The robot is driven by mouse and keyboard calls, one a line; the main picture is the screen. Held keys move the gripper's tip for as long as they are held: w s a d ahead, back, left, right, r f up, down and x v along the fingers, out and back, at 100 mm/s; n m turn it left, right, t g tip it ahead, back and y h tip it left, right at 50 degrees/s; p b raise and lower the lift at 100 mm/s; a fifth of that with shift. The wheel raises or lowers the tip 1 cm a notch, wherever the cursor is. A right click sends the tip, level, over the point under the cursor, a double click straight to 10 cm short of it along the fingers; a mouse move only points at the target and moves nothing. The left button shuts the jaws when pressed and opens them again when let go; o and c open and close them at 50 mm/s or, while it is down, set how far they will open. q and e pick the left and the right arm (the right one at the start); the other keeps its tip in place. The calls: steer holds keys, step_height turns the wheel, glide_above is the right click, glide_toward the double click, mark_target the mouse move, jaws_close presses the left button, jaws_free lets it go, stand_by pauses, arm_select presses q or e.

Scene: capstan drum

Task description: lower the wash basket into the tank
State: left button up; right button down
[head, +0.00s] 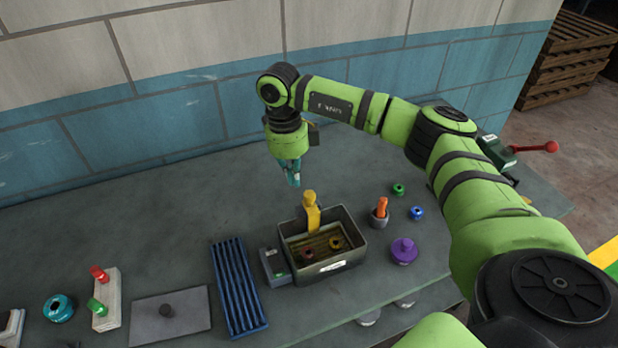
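The grey tank (353,240) stands on the bench in the middle of the head view. The wash basket (321,247) appears to sit inside it, a brownish slatted floor low between the tank walls. A dark red ring (308,256) and a yellow ring (336,243) lie in it. A yellow upright handle (311,212) rises at the tank's back side. My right gripper (292,178), with teal fingers, points down above and behind the handle, apart from it. Its finger gap is too small to judge. My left gripper is out of view.
A blue ribbed rack (238,287) and a small grey box (274,266) stand left of the tank. An orange peg in a cup (381,216) and a purple knob (404,250) stand right. The bench behind and left is clear up to the wall.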

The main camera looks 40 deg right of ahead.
steer(key=shift+r, duration=0.1)
step_height(320, 180, up, 12)
steer(key=w, duration=0.1)
steer(key=shift+a, duration=0.3)
stand_by(0.5)
